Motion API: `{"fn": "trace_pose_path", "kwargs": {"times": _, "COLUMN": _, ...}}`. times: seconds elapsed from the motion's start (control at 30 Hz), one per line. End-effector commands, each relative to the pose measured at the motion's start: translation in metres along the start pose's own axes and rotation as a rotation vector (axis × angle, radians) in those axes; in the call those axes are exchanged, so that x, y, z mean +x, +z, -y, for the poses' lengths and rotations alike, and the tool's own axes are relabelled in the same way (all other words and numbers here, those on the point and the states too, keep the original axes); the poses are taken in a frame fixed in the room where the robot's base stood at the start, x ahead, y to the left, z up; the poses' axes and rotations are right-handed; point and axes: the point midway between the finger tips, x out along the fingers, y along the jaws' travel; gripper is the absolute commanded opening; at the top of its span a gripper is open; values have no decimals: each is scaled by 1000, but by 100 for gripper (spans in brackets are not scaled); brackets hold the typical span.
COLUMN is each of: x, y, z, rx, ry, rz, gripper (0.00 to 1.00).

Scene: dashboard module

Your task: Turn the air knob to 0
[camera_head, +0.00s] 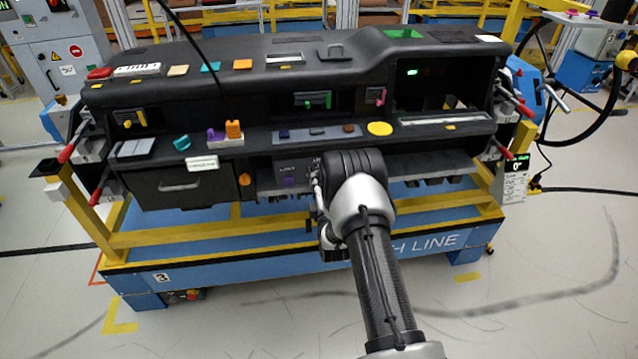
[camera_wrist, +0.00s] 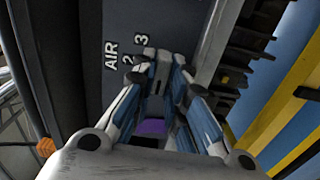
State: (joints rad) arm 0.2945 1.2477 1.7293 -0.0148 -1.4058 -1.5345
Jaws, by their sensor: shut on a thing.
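My gripper (camera_wrist: 163,62) is at the lower front panel (camera_wrist: 180,25). Its fingers are closed together around the air knob, below the printed AIR label (camera_wrist: 111,54) and the numbers 2 and 3 in the wrist view. The knob is almost wholly hidden between my fingers. Its pointer and the 0 mark cannot be made out. In the head view my wrist covers this part of the panel, and only a bit of the AIR label (camera_head: 316,162) shows beside it.
A purple knob (camera_head: 289,181) under the LIGHT label is just left of my gripper. An orange knob (camera_head: 245,180) sits beside a drawer (camera_head: 180,186) further left. A ledge with several coloured parts runs above. A yellow rail (camera_head: 180,236) runs below.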

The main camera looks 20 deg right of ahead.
Motion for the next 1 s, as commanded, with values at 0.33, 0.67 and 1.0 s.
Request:
{"fn": "trace_pose_path", "kwargs": {"times": 0.33, "x": 0, "y": 0, "z": -1, "rx": -51, "ry": 2, "rz": 1, "gripper": 0}}
{"fn": "trace_pose_path", "kwargs": {"times": 0.67, "x": 1, "y": 0, "z": -1, "rx": -52, "ry": 3, "rz": 1, "gripper": 15}}
{"fn": "trace_pose_path", "kwargs": {"times": 1.0, "x": 0, "y": 0, "z": -1, "rx": -50, "ry": 2, "rz": 1, "gripper": 33}}
